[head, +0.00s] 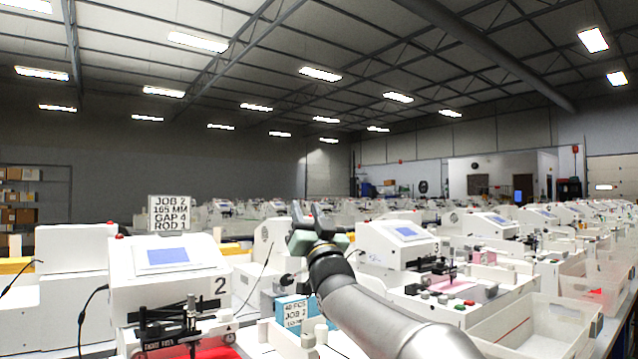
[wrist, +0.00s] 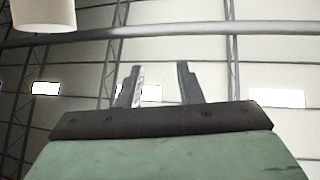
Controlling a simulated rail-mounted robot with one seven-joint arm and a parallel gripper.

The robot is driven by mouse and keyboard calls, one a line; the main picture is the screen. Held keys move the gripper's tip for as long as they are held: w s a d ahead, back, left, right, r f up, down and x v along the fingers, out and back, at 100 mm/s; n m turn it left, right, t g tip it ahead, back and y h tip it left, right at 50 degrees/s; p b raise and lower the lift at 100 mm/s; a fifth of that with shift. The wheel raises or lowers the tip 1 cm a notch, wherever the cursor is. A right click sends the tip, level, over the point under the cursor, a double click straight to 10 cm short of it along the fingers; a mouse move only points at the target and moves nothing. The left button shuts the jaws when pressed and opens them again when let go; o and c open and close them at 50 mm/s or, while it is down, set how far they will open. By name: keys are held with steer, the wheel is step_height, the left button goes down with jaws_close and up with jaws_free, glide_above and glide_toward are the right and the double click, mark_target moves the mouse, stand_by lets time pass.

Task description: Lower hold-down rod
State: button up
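Plotter number 2 (head: 205,287), a white machine with a tilted screen (head: 168,256), stands at the front left. A black bar-and-carriage assembly (head: 160,334) crosses its front above a red surface (head: 218,353). I cannot tell which part of it is the hold-down rod. My gripper (head: 311,214) is raised at mid-picture, right of and above plotter 2, apart from it. In the wrist view my gripper (wrist: 160,84) has its two fingers apart with nothing between them, pointing at the ceiling.
A sign (head: 170,214) above plotter 2 reads JOB 2, 165 MM, GAP 4, ROD 1. A blue labelled box (head: 291,312) stands right of plotter 2. Plotter 3 (head: 395,243) and a clear bin (head: 540,325) are to the right. Air around my gripper is free.

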steer(key=s+d+r, duration=0.3)
steer(key=s+r, duration=0.3)
steer(key=s, duration=0.4)
steer(key=shift+s+r, duration=0.15)
steer(key=shift+s, duration=0.15)
steer(key=s+d+f+m+g+h+p, duration=0.1)
steer(key=d+f+g+h+p, duration=0.4)
steer(key=f, duration=0.5)
steer(key=s+d+f+m+g+h+p, duration=0.1)
steer(key=d+f+g+h+p, duration=0.2)
steer(key=f+g+p, duration=0.5)
steer(key=s+d+f+g+p, duration=0.2)
steer(key=s+f, duration=0.4)
steer(key=s, duration=0.3)
steer(key=s+d+f+g+h+p, duration=0.1)
steer(key=s+f+g, duration=0.4)
steer(key=s, duration=0.5)
steer(key=s+d+f+g+p, duration=0.3)
steer(key=s+d+f+p, duration=0.1)
steer(key=s+f, duration=0.4)
steer(key=shift+s+f+h, duration=0.35)
steer(key=shift+s+h, duration=0.05)
steer(key=shift+s, duration=0.7)
